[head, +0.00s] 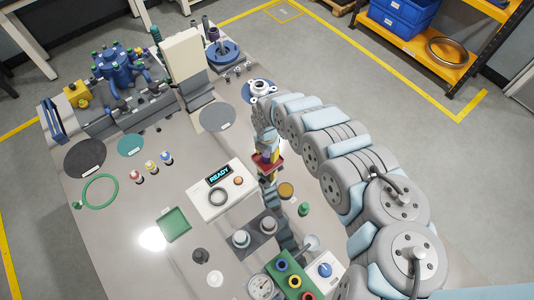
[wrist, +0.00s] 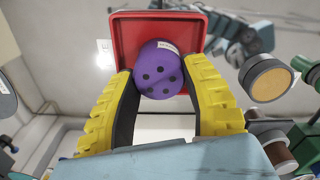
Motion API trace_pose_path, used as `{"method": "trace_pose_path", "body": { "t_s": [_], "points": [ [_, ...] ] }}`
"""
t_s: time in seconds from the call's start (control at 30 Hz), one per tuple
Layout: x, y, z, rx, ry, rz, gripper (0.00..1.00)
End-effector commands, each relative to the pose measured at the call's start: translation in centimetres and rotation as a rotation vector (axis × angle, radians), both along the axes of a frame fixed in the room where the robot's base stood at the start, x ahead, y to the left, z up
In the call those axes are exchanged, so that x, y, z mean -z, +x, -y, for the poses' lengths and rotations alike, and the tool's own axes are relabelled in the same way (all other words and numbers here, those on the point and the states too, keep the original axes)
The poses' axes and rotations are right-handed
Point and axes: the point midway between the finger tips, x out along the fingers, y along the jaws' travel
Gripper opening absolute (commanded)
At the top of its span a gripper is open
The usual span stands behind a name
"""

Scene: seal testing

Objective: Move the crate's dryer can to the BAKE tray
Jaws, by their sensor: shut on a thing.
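A purple can (wrist: 160,68) with dark dots on its end and a white label on its side is between the yellow fingers of my gripper (wrist: 162,85) in the wrist view. The gripper is shut on it. Right behind the can is a red, square, shallow container (wrist: 127,40); I cannot tell if the can touches it. In the head view my gripper (head: 267,160) is over the middle of the bench by the red container (head: 274,168), and the can is hidden there. I cannot read which container is the crate or the BAKE tray.
A white device reading READY (head: 222,190) stands left of my gripper. A green tray (head: 174,224) lies further left. Small capped bottles (head: 151,167), a green ring (head: 101,191) and round mats (head: 85,158) lie on the left. A green box with coloured rings (head: 290,275) is in front.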

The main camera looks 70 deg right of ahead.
Motion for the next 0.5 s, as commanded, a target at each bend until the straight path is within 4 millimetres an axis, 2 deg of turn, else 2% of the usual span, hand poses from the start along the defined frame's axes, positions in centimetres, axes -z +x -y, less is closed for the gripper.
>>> {"method": "trace_pose_path", "body": {
  "t_s": [0.33,0.37,0.43,0.5],
  "points": [
    [0.22,0.04,0.04,-0.001,-0.001,0.001,0.08],
    [0.24,0.04,0.05,-0.001,-0.001,0.001,0.51],
    [0.18,0.03,0.07,-0.001,-0.001,0.001,0.71],
    [0.17,0.02,0.08,-0.001,-0.001,0.001,0.71]
  ]
}}
